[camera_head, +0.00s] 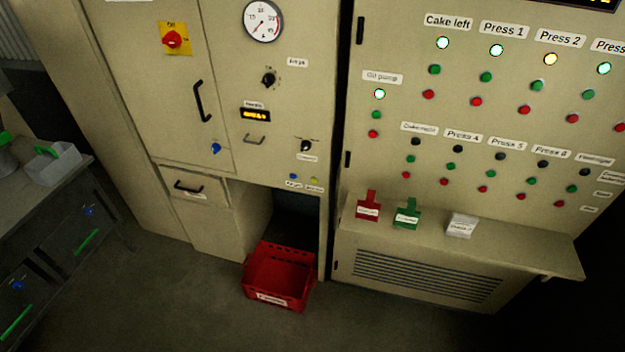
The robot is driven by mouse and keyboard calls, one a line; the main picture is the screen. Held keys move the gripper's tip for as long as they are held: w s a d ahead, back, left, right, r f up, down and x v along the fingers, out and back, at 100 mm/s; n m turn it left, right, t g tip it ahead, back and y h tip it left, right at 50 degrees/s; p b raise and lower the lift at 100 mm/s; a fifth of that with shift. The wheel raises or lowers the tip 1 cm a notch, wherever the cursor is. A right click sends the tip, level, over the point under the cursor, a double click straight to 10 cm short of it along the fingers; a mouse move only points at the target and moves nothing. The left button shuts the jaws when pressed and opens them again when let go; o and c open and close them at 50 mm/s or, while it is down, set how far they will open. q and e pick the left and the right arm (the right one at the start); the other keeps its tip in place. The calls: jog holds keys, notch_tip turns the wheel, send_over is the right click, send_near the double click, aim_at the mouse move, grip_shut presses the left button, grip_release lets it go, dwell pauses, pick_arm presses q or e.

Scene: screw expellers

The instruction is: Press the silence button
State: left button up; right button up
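Neither of my grippers is in view. I cannot pick out the silence button for certain, as the small labels are too blurred to read. On the middle cabinet (250,110), a small blue button (293,176) and a small yellow button (315,180) sit low on the right, above small white labels (304,186). Other small buttons with unreadable labels (603,194) are at the right edge of the right panel.
The right panel (400,60) carries rows of lamps and green and red buttons. A red crate (280,277) stands on the floor. A table (45,215) is left.

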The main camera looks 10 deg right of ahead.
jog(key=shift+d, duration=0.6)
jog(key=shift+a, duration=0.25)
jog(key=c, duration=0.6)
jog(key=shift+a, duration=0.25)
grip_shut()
